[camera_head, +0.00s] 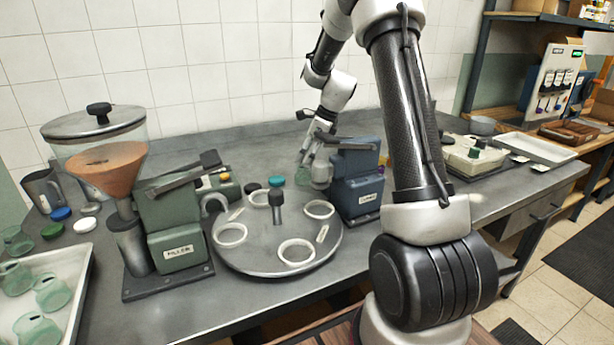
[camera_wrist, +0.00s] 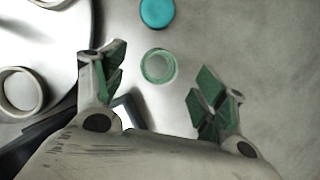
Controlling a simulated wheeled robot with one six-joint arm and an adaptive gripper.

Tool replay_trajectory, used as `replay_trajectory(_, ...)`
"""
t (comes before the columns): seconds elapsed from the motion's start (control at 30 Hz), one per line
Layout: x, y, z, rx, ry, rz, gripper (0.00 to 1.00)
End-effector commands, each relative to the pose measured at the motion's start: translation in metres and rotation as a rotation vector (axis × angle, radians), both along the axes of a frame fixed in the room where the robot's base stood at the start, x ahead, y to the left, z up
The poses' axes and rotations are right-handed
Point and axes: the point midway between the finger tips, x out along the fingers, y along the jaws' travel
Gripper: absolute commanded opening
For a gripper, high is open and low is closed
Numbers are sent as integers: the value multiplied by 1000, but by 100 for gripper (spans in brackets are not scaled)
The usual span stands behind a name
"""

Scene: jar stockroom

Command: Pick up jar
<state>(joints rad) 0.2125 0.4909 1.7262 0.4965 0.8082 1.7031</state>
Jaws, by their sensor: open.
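A small green-tinted glass jar (camera_wrist: 159,66) stands on the metal bench in the wrist view, seen from above with its round rim up. In the head view the jar (camera_head: 302,176) is partly hidden by my gripper, behind the turntable. My gripper (camera_head: 313,181) is pointed down there, next to the blue machine. In the wrist view my gripper (camera_wrist: 158,90) is open and empty. Its green-padded fingers are on either side below the jar in the picture, and the jar lies apart from both, a little beyond the tips. A teal lid (camera_wrist: 157,12) lies just past the jar.
The round turntable (camera_head: 262,262) with white ring holders stands in front. The blue capper (camera_head: 362,180) is close to the right of my gripper. The green filler (camera_head: 175,225) stands left. A white tray (camera_head: 72,258) holds several green jars. Bare bench lies right in the wrist view.

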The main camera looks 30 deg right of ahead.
Motion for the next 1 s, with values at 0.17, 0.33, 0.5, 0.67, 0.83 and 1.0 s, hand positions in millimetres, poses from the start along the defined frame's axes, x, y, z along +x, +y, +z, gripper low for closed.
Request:
replay_trajectory(0.17, 4, 3, -18, 0, 1, 3, 71)
replay_trajectory(0.33, 10, 9, -44, 0, 3, 3, 71)
replay_trajectory(0.5, 13, 11, -52, -2, -2, 3, 71)
replay_trajectory(0.67, 12, 11, -52, -2, -1, 4, 64)
replay_trajectory(0.83, 12, 11, -51, -2, -1, 4, 33)
replay_trajectory(1.0, 12, 11, -51, -2, -1, 4, 24)
